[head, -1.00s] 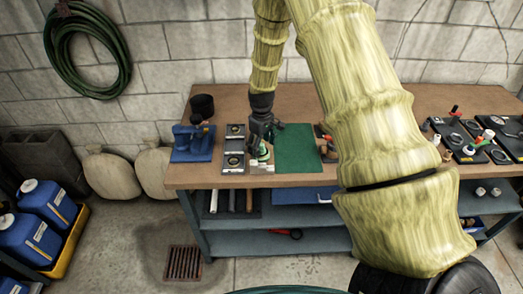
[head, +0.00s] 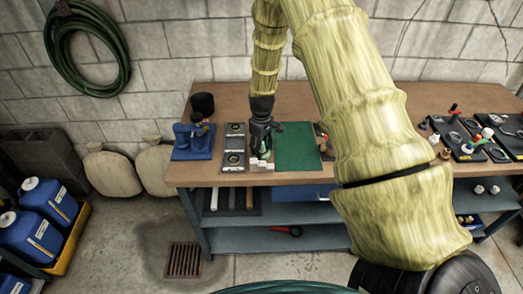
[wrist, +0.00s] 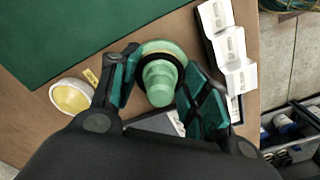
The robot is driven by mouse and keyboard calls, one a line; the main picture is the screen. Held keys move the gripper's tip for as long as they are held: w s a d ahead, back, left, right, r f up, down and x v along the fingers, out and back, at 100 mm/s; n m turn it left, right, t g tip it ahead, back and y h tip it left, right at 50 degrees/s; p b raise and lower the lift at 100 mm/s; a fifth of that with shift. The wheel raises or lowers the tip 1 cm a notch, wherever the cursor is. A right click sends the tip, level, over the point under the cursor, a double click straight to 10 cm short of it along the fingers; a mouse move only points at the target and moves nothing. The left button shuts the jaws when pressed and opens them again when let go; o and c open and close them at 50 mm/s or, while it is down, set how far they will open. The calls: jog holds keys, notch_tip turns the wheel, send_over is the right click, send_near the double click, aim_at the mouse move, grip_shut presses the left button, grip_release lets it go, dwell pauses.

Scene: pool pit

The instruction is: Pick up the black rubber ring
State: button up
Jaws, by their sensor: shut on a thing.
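The black rubber ring (wrist: 163,55) shows in the wrist view as a dark band around a pale green stepped post (wrist: 160,84). My gripper (wrist: 158,74) has its teal-padded fingers on both sides of the post and is shut on the ring. The fingers hide the sides of the ring. In the head view my gripper (head: 262,146) is low over the workbench (head: 350,101), left of the green mat (head: 297,147). The ring is too small to make out there.
White stepped blocks (wrist: 226,48) stand close to the right finger in the wrist view. A round yellow-topped dish (wrist: 72,97) lies left of the gripper. A blue stand (head: 193,147) is further left on the bench. The green mat is bare.

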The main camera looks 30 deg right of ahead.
jog(key=shift+r, duration=0.1)
notch_tip(320, 180, up, 8)
jog(key=b, duration=0.3)
jog(key=shift+r, duration=1)
jog(key=shift+a+f, duration=0.1)
jog(key=shift+f, duration=0.05)
